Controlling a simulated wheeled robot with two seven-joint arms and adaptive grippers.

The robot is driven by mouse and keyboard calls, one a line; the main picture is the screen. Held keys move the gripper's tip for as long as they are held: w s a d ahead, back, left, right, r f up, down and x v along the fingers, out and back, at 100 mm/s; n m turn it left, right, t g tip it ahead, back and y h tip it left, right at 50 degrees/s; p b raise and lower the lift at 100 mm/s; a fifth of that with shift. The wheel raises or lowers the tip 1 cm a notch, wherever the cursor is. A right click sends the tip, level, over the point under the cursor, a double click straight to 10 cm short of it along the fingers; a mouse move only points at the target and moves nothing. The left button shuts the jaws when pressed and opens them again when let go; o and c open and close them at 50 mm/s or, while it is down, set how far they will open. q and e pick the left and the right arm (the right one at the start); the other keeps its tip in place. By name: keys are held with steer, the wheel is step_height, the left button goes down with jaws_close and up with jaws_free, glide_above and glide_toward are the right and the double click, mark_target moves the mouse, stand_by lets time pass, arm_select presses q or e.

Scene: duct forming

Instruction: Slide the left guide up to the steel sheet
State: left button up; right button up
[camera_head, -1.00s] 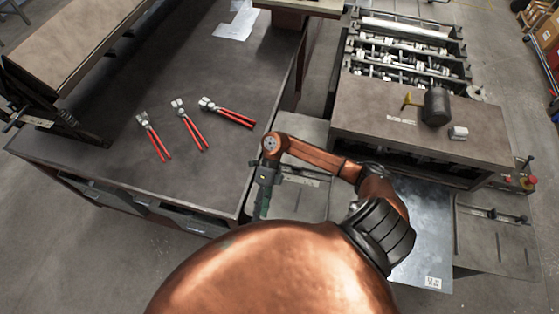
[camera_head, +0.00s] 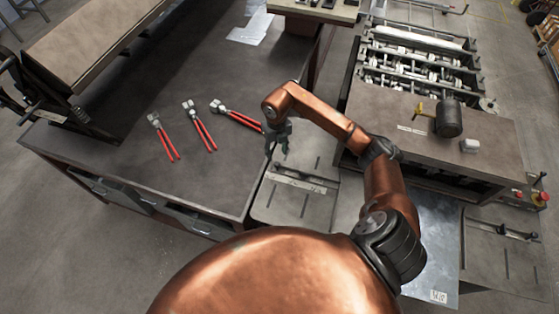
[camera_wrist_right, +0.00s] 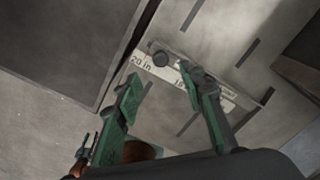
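The left guide (camera_head: 305,181) is a dark bar with a knob, lying across the slotted left wing table (camera_head: 290,207). The steel sheet (camera_head: 438,240) lies to its right, partly hidden behind my right arm, with a wide gap of table between them. My right gripper (camera_head: 279,143) is above the far left end of the guide, empty. My left gripper is out of view.
A dark workbench (camera_head: 120,160) stands to the left, with several red-handled pliers (camera_head: 203,134) on it. The forming machine (camera_head: 470,155) stands behind the sheet, with a mallet (camera_head: 447,117) on top. A right guide (camera_head: 505,229) sits on the right wing table.

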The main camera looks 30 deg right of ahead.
mark_target(277, 164)
step_height(277, 164, down, 8)
steer(key=shift+r+p, duration=0.2)
steer(key=shift+p, duration=0.6)
steer(key=shift+c, duration=0.3)
jaws_close()
